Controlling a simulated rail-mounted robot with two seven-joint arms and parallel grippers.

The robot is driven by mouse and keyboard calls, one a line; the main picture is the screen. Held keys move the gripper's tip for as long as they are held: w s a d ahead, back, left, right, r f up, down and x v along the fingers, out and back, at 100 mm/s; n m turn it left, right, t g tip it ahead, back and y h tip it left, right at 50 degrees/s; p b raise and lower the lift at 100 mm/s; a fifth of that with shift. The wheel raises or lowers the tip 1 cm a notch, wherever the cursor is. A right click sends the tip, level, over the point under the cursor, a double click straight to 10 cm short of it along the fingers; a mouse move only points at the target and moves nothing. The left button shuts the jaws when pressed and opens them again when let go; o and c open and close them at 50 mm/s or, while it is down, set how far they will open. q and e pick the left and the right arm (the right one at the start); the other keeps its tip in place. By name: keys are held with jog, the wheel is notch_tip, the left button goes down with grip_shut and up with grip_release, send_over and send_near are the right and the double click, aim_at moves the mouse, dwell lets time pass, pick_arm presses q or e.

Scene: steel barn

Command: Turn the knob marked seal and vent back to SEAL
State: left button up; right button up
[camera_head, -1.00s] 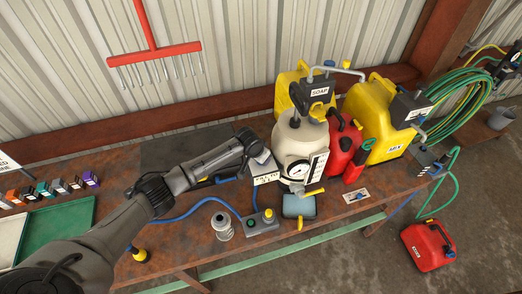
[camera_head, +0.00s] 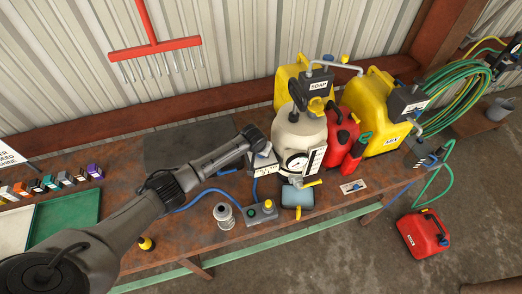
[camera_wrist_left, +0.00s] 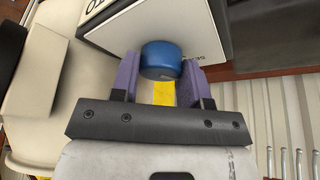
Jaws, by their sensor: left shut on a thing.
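In the left wrist view a round blue knob (camera_wrist_left: 161,60) stands out from the white face of a box (camera_wrist_left: 140,24). Printed letters near the knob are partly covered. My left gripper (camera_wrist_left: 159,72) has its two purple fingers on either side of the knob, shut on it. A yellow patch shows just below the knob, between the fingers. Which way the knob points cannot be told. In the head view the small white box (camera_head: 264,161) sits on the bench at the end of my left arm, which hides much of it. My right gripper is in neither view.
A cream pressure tank (camera_head: 298,133) with a gauge stands close right of the box. Yellow jugs (camera_head: 374,110) and a red can (camera_head: 342,135) stand beyond. A grey button box (camera_head: 262,215) and a jar (camera_head: 224,215) are in front. Green tray (camera_head: 66,217) at left.

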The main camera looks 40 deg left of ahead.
pick_arm(q)
jog(key=o, duration=0.9)
jog(key=shift+b+v, duration=0.9)
jog(key=shift+v, duration=6)
